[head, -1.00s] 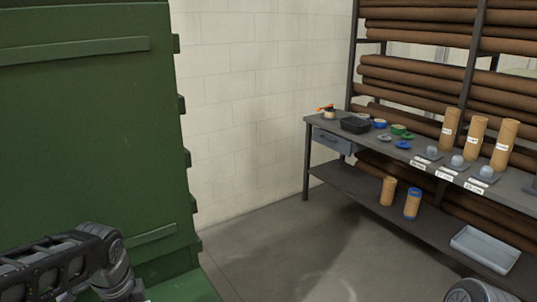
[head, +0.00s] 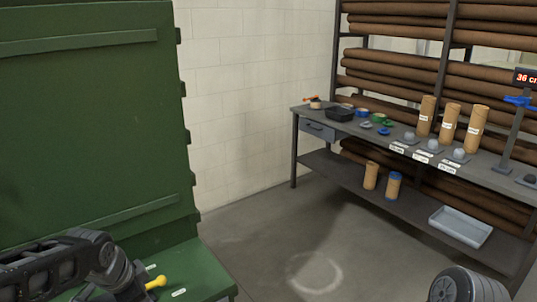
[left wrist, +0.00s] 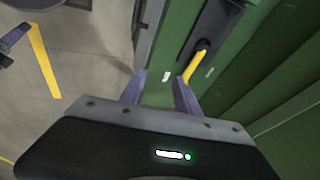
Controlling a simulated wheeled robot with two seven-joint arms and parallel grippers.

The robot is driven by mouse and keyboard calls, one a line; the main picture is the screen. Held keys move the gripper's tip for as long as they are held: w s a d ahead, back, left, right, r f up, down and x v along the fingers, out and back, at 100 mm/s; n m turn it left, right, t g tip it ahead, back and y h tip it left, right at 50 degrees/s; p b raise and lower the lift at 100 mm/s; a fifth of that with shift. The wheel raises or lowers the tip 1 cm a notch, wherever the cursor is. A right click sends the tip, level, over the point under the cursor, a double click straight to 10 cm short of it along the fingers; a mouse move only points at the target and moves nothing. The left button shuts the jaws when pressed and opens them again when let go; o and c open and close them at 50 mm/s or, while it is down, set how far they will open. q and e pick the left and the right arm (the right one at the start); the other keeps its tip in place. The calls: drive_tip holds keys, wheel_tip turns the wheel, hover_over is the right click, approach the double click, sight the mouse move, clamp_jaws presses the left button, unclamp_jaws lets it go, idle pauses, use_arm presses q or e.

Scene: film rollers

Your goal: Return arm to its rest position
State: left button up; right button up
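My left arm (head: 75,267) comes in at the lower left of the head view, beside the green machine (head: 90,120). Its gripper cannot be made out there. In the left wrist view my left gripper (left wrist: 159,90) has its two fingers apart with nothing between them. A yellow handle (left wrist: 194,66) is beyond the right finger, apart from it as far as I can tell; it also shows in the head view (head: 155,282) over the green ledge. Part of my right arm (head: 463,287) shows at the lower right; its gripper is out of view.
A grey workbench (head: 300,108) on the right carries tubes, a black tray (head: 340,114) and small coloured parts. Its lower shelf holds two tubes and a grey tray (head: 460,227). Brown rolls (head: 400,83) are racked behind. The floor (head: 270,235) between machine and bench is clear.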

use_arm(q)
drive_tip(key=d+f+n+h, duration=0.2)
drive_tip(key=d+f+n, duration=0.4)
drive_tip(key=f, duration=0.4)
drive_tip(key=d+f+n+h, duration=0.1)
drive_tip(key=d+f+n, duration=0.2)
drive_tip(key=d+f, duration=0.65)
drive_tip(key=s+d+f+n+g, duration=0.1)
drive_tip(key=s+d+f+g, duration=0.1)
drive_tip(key=s+f, duration=0.6)
drive_tip(key=s+d+f+n+g+h, duration=0.1)
drive_tip(key=s+d+f+g, duration=0.1)
drive_tip(key=s+f, duration=0.6)
drive_tip(key=s+d, duration=0.1)
drive_tip(key=s, duration=0.3)
drive_tip(key=shift+d+n, duration=0.2)
drive_tip(key=shift+n, duration=0.1)
